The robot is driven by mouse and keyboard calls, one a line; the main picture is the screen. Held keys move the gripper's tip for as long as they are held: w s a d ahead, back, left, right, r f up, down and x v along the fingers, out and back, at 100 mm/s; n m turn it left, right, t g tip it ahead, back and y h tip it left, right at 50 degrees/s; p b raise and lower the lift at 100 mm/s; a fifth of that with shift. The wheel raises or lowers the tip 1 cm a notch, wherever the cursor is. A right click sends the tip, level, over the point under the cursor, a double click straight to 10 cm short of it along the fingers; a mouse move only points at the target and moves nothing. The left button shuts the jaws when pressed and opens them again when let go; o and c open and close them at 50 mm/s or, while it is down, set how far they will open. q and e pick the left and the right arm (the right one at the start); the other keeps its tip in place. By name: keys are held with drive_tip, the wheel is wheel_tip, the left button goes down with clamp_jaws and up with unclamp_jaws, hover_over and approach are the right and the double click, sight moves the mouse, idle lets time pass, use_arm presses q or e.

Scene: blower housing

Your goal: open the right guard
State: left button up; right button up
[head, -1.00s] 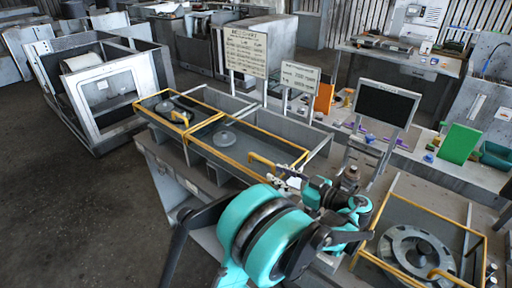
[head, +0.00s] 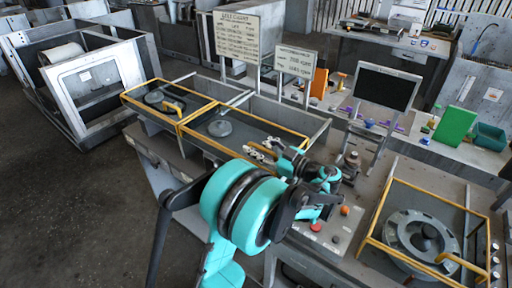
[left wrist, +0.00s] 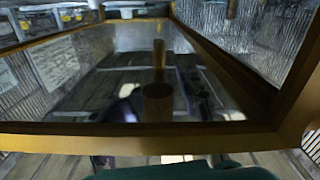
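Yellow-framed glass guards lie flat over the grey housing: a left one (head: 125,97), a middle one (head: 182,122) joined to its right, and a separate one over a round blower wheel at far right (head: 372,213), with a yellow handle (head: 450,259). All look closed. My left gripper (head: 262,153) is at the near right part of the middle guard and hides its handle. Whether it touches the handle cannot be told. The left wrist view shows a yellow frame (left wrist: 110,134), glass and an upright yellow post (left wrist: 158,95) close up. Its fingers are too small to read. My right gripper is out of view.
A dark screen on a stand (head: 385,90) and a panel with red and orange knobs (head: 318,226) stand between the guards. Sign boards (head: 236,38) rise behind. A green block (head: 455,127) sits on the back bench. Floor at lower left is clear.

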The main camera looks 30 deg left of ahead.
use_arm(q)
clamp_jaws()
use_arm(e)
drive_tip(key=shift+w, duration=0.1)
use_arm(q)
drive_tip(key=shift+w+f, duration=0.1)
